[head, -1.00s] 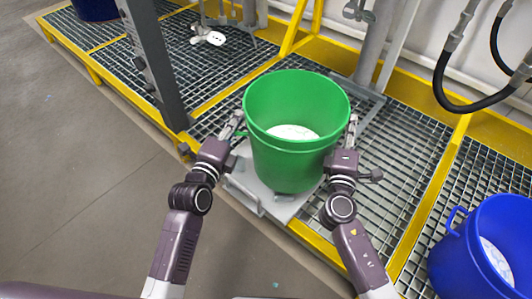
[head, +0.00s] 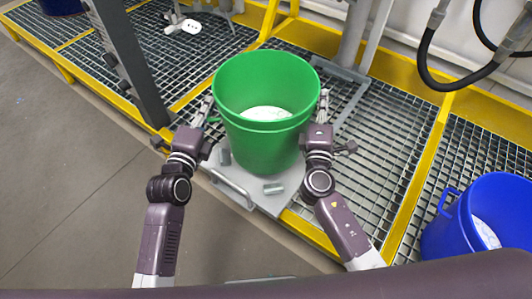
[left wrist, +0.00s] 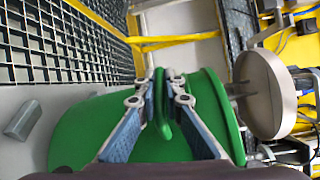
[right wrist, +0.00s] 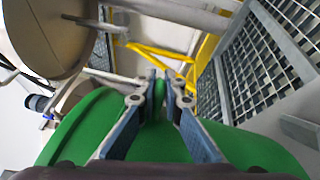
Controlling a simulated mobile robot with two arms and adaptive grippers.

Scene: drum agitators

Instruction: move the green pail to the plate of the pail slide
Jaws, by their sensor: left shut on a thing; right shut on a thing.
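The green pail (head: 262,138) is upright between my two grippers in the head view, with pale contents inside. It is over the grey plate of the pail slide (head: 286,198); I cannot tell whether its base touches the plate. My left gripper (head: 208,104) is shut on the pail's left ear handle, seen close in the left wrist view (left wrist: 161,98). My right gripper (head: 323,103) is shut on the right ear handle, seen in the right wrist view (right wrist: 160,98).
A blue pail (head: 470,225) stands at the right. Yellow-framed grating (head: 395,142) lies around the slide. A dark grey post (head: 128,65) rises at the left, near my left arm. Black hoses (head: 455,80) hang at the upper right. Bare floor lies at the left front.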

